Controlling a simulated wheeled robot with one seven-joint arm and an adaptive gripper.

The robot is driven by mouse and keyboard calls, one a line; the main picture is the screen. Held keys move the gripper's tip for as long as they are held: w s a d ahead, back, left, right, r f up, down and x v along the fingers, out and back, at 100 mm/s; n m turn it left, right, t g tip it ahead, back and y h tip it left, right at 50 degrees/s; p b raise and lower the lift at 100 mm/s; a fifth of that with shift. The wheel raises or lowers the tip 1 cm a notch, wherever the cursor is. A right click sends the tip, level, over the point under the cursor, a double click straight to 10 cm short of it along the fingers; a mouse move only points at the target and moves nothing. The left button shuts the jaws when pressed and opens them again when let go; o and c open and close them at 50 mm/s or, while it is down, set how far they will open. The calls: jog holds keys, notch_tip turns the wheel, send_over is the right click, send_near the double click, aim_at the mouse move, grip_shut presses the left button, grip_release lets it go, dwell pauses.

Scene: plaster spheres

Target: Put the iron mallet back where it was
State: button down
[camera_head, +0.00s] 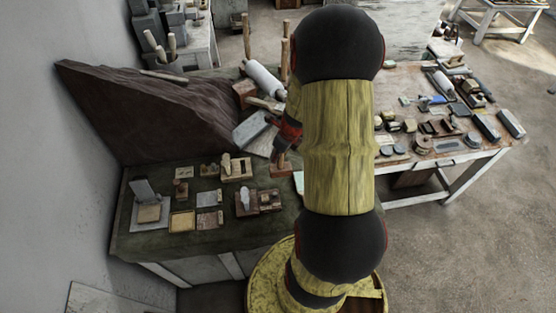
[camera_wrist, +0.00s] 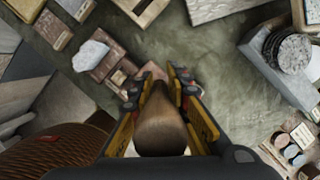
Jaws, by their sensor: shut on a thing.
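My gripper (camera_wrist: 161,90) is shut on a brown wooden handle (camera_wrist: 160,122), seen nearly end-on between the two fingers in the wrist view. I take it for the iron mallet's handle; its iron head cannot be made out. In the head view my gripper (camera_head: 288,131) shows partly, left of my arm, over the right part of the green-covered table (camera_head: 150,240). A short wooden piece (camera_head: 281,158) shows just below it there. I cannot tell whether the held thing touches the table.
Small blocks and trays (camera_head: 182,220) lie on the table, with a white lump (camera_wrist: 90,54) near the fingers. A grey metal block (camera_wrist: 280,75) lies at the right of the wrist view. A dark slab (camera_head: 150,110) leans behind. Bare cloth shows between the objects.

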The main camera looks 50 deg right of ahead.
jog(key=w+d+f, duration=0.7)
jog(key=d+f, duration=0.1)
jog(key=f, duration=0.3)
jog(key=shift+w+f+p, duration=0.15)
jog(key=shift+w+p, duration=0.05)
jog(key=shift+p, duration=0.1)
jog(key=shift+f, duration=0.2)
jog(key=c, duration=1.7)
grip_release()
jog(key=shift+s+a, duration=0.1)
jog(key=shift+a, duration=0.05)
